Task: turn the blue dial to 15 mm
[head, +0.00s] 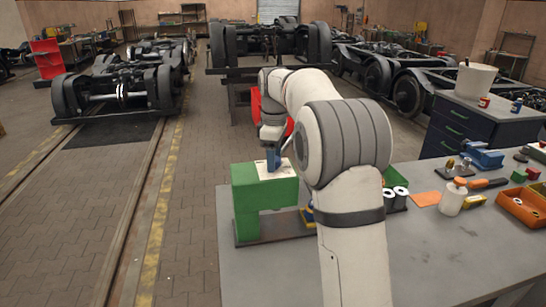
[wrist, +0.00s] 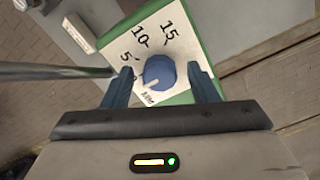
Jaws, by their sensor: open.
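In the wrist view the blue dial (wrist: 160,71) sits on a white scale plate (wrist: 128,48) marked 5, 10 and 15. Its pale pointer line points to the lower left, on the side below the 5 and away from the 15. My gripper (wrist: 160,68) is open, with one blue finger on each side of the dial; contact cannot be told. In the head view the plate (head: 283,172) lies on top of a green block (head: 262,197), and my gripper (head: 273,160) is over it. The dial is hidden there by the fingers.
A grey rod (wrist: 60,72) crosses the wrist view's left. The bench front is clear.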

